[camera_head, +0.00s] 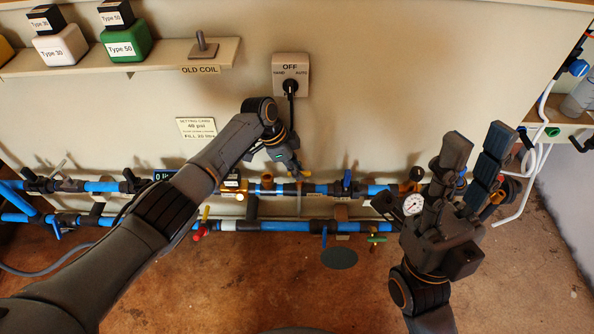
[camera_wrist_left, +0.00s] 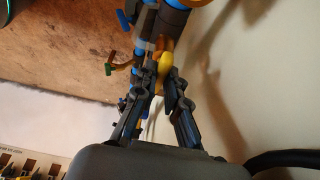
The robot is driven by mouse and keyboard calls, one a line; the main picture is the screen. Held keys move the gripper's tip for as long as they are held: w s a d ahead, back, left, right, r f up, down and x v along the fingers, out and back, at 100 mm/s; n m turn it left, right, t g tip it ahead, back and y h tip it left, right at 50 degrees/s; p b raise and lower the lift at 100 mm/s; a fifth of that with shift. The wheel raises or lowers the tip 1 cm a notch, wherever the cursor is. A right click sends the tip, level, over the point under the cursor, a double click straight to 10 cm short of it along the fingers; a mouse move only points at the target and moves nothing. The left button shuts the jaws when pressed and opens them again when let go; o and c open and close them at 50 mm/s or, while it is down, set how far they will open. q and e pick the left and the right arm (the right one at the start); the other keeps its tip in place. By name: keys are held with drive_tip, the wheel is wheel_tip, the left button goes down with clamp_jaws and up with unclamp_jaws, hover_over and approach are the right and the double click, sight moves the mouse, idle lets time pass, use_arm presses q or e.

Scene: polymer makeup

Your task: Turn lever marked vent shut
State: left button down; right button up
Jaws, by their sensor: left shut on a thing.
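My left gripper (camera_head: 296,172) reaches down to the upper pipe run at the wall. It is shut on a yellow lever (camera_wrist_left: 165,66), which shows between its fingers in the left wrist view. The fingers hide part of this lever, and I cannot read a vent mark on it. My right gripper (camera_head: 474,150) is open and empty, raised in front of the right end of the pipes, with its fingers spread upward.
Blue pipes (camera_head: 270,226) run along the wall with several valves. A blue lever (camera_head: 346,181), a green lever (camera_head: 376,240) and a gauge (camera_head: 413,204) are nearby. A switch box (camera_head: 291,68) with a cable hangs above. The brown floor in front is mostly clear.

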use_arm(q)
drive_tip(key=shift+f, duration=0.1)
drive_tip(key=c, duration=1.4)
unclamp_jaws()
drive_tip(key=v, duration=0.7)
drive_tip(key=shift+r, duration=0.3)
drive_tip(key=shift+s, duration=0.1)
